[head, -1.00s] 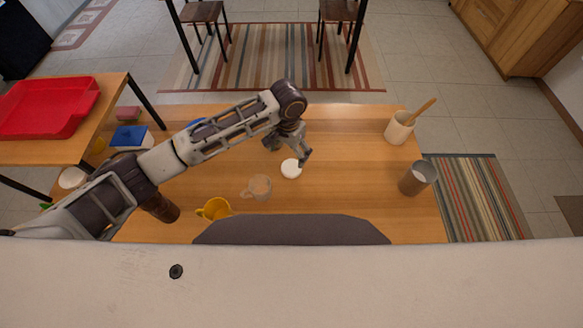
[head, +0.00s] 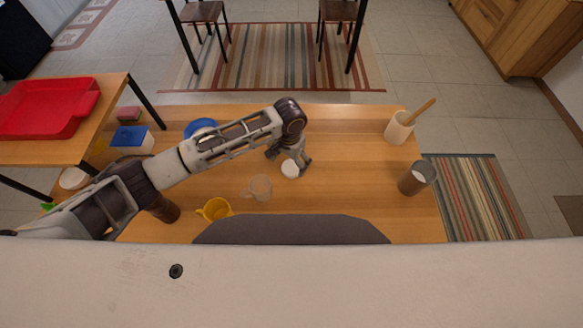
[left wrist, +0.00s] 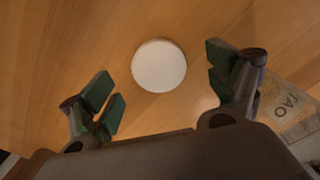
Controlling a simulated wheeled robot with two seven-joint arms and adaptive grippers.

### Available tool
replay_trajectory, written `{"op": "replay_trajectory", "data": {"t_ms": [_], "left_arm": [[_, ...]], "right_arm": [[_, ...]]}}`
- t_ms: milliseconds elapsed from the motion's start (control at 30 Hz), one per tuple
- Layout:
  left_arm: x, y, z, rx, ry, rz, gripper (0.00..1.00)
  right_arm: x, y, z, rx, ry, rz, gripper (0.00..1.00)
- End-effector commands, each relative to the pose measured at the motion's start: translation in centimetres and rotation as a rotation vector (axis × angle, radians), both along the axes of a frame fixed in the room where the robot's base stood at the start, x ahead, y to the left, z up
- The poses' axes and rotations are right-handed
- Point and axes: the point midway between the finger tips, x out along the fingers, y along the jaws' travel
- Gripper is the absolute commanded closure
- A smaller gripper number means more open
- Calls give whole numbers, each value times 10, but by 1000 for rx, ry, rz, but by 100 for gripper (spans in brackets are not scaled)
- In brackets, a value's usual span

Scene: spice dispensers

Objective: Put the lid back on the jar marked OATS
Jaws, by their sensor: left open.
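The round white lid (head: 290,168) lies flat on the wooden table. My left gripper (head: 289,158) hangs over it with its fingers pointing down. In the left wrist view the lid (left wrist: 159,66) shows between the parted green-padded fingers, with a clear gap on both sides. My left gripper is open and empty. A see-through jar (left wrist: 288,106) with a pale label, partly readable as "OA", shows at the right edge there, partly hidden by a finger. In the head view a clear vessel (head: 260,187) stands just left of and nearer than the lid; I cannot tell if it is that jar.
A yellow cup (head: 215,209) stands at the table's near edge. A dark canister (head: 417,178) and a white crock with a wooden spoon (head: 399,128) stand at the right. A blue-lidded box (head: 131,139) and a blue bowl (head: 200,127) are at left. The table's middle right is clear.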

Motion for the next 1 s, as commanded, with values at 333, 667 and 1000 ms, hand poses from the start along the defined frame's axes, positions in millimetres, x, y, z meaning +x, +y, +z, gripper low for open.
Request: {"op": "replay_trajectory", "data": {"t_ms": [333,667,1000], "left_arm": [[-3,-2,-34,1,1,0,11],[-3,-2,-37,0,0,-1,11],[-3,-2,-36,0,0,-1,29]], "right_arm": [[0,0,3,0,0,0,18],[0,0,3,0,0,1,18],[0,-1,3,-1,1,1,18]]}}
